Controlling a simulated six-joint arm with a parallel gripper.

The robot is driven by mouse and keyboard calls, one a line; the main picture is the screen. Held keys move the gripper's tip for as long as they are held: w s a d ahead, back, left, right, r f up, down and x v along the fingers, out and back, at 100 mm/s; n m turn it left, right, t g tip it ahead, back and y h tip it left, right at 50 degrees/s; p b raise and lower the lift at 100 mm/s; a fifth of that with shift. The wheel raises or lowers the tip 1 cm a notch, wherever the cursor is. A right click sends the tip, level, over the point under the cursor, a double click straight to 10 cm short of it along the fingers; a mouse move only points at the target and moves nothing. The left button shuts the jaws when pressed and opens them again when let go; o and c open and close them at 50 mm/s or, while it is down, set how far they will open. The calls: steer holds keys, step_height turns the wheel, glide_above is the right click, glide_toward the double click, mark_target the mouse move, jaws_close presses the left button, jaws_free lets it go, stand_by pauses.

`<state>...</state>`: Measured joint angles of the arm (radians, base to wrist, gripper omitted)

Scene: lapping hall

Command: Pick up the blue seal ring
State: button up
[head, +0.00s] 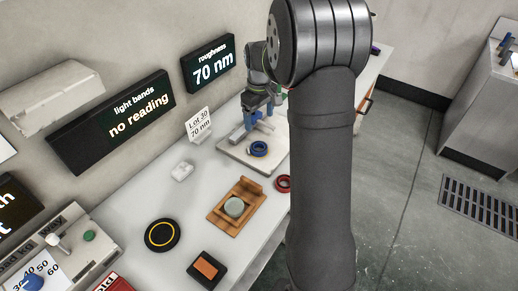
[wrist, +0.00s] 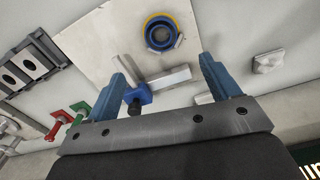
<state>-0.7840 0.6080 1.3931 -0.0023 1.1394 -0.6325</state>
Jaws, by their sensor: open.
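The blue seal ring (head: 259,149) lies on a pale square plate (head: 236,152) towards the far end of the bench in the head view. In the wrist view the ring (wrist: 149,35) shows near the top middle, with a yellow band along its upper edge and a dark centre. My gripper (head: 261,117) is above the plate, just beyond the ring in the head view. In the wrist view my gripper (wrist: 165,62) has its two blue fingers wide apart with nothing held between them. The ring is ahead of the fingertips, apart from them.
A blue-ended metal fitting (wrist: 138,96) lies by the left finger. On the bench are a red ring (head: 283,184), a wooden holder (head: 220,214) and a black disc (head: 162,235).

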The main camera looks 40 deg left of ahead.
mark_target(260, 143)
step_height(260, 143, down, 13)
steer(key=shift+d+f, duration=0.1)
steer(key=shift+d, duration=0.05)
stand_by(0.4)
steer(key=c, duration=1.2)
steer(key=shift+o, duration=0.2)
steer(key=shift+r, duration=0.55)
steer(key=r, duration=0.3)
steer(key=shift+d+r, duration=0.35)
steer(key=shift+r, duration=0.05)
steer(key=w+d+r, duration=0.2)
steer(key=d+r, duration=0.4)
steer(key=d, duration=0.4)
steer(key=shift+w+d+r, duration=0.15)
steer(key=shift+w+d, duration=0.05)
steer(key=shift+d, duration=0.2)
